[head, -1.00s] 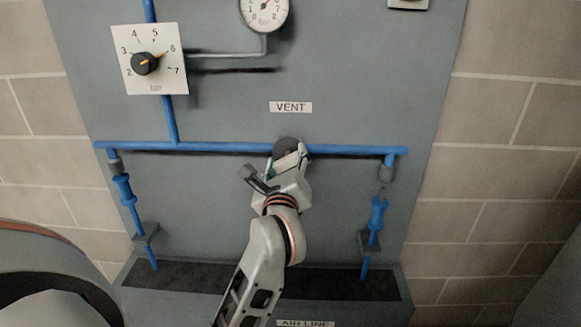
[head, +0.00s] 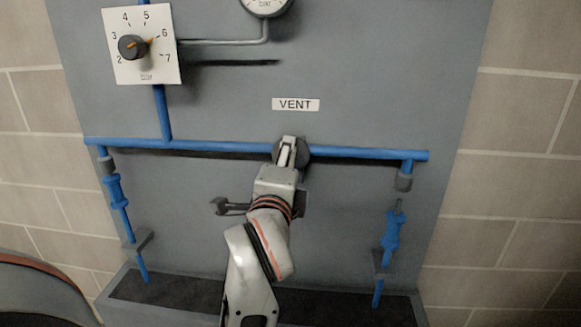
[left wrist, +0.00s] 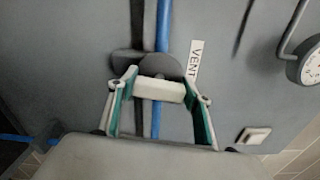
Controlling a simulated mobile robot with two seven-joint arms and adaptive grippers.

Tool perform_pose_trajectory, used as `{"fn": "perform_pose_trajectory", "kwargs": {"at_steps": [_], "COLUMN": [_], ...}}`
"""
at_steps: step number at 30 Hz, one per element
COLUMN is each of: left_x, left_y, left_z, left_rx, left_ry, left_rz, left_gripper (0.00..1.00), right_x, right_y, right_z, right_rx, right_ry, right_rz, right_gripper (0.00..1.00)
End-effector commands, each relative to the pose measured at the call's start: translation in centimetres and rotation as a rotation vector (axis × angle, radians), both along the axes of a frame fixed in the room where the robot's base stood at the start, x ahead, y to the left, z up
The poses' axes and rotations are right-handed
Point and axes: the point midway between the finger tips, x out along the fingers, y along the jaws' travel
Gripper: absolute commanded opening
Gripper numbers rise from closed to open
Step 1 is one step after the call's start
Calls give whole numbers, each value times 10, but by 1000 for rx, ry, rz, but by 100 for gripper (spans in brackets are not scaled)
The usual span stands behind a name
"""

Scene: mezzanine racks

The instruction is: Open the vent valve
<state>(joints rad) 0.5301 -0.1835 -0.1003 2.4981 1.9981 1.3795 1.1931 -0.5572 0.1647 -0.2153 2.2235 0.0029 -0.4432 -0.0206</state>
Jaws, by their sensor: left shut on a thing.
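The vent valve sits on the blue pipe under the VENT label (head: 296,105). Its round grey hub (head: 304,157) shows behind my gripper, and also in the left wrist view (left wrist: 160,65). My left gripper (head: 288,152) reaches the valve from below. In the left wrist view, the gripper (left wrist: 160,90) is shut on a pale bar-shaped handle (left wrist: 158,91) in front of the hub, with one green-padded finger at each end. There the bar lies crosswise to the blue pipe (left wrist: 163,25). In the head view the fingers mostly hide the handle. My right gripper is not in view.
A dial plate (head: 145,70) with a black knob, its pointer near 6, is at the upper left. A gauge (head: 266,5) is cut off at the top. Blue fittings hang at left (head: 117,192) and right (head: 392,232). A dark-topped ledge (head: 180,295) runs below.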

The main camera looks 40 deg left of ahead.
Motion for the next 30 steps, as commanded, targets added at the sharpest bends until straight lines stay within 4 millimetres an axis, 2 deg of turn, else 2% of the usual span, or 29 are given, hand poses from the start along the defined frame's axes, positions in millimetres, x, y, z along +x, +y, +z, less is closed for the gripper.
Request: {"fn": "perform_pose_trajectory", "kwargs": {"at_steps": [9,26,27,28,30], "left_x": [0,0,0,0,0], "left_y": [1,0,0,0,0], "left_z": [-2,-1,-1,-1,-1], "left_rx": [-110,-135,-135,-134,-134], "left_ry": [-65,-80,-80,-80,-80], "left_rz": [2,1,1,1,1], "left_gripper": [28,28,57,65,67], "right_x": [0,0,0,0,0], "right_y": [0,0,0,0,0], "right_z": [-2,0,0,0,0], "right_rx": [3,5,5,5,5], "right_ry": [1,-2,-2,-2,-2], "right_rz": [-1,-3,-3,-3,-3], "right_gripper": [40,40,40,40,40]}}
